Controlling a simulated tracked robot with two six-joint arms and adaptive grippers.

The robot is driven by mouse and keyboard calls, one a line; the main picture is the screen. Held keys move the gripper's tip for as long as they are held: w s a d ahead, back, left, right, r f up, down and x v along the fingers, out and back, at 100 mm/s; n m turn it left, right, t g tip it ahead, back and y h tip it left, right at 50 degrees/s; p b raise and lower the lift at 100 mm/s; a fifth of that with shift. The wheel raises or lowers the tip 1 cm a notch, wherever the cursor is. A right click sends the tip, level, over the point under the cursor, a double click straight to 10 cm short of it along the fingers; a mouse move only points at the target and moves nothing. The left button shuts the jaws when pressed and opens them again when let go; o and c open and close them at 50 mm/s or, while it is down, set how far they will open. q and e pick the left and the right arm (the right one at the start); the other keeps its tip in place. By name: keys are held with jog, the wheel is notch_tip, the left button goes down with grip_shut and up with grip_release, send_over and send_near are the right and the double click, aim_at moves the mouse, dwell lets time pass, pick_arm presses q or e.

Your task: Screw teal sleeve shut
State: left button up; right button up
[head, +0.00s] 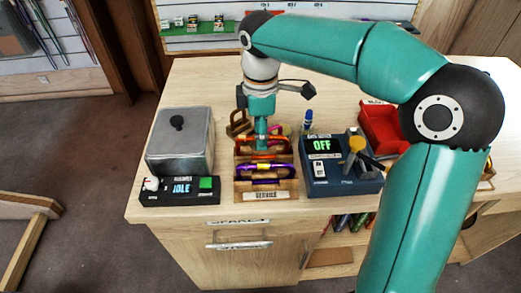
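My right gripper (262,138) points down over the wooden rack (240,188), which holds several carabiners. Its tip is at an orange-red carabiner (278,143) in the middle row; I cannot tell whether it touches it or whether its fingers are open or shut. A purple carabiner (265,170) lies in the front row. A bronze carabiner (238,123) stands at the back left, partly hidden by the gripper. I cannot pick out a teal sleeve, as the teal gripper parts cover that area. My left gripper is not in view.
A grey lidded box (180,140) with a black IDLE panel (180,190) stands left of the rack. A blue device (342,175) reading OFF, with a yellow-knobbed lever, stands right. A red bin (380,125) is behind it, near my arm. The bench's back left is clear.

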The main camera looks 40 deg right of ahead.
jog(key=shift+f+b, duration=0.75)
jog(key=shift+f, duration=0.4)
jog(key=shift+s+a, duration=0.1)
jog(key=shift+s, duration=0.1)
jog(key=shift+s+a+r+p, duration=0.15)
jog(key=shift+r+p, duration=1.2)
jog(key=shift+r, duration=0.1)
jog(key=shift+w+d+p, duration=0.45)
jog(key=shift+w+p, duration=0.2)
jog(key=shift+w, duration=0.1)
jog(key=shift+f, duration=0.2)
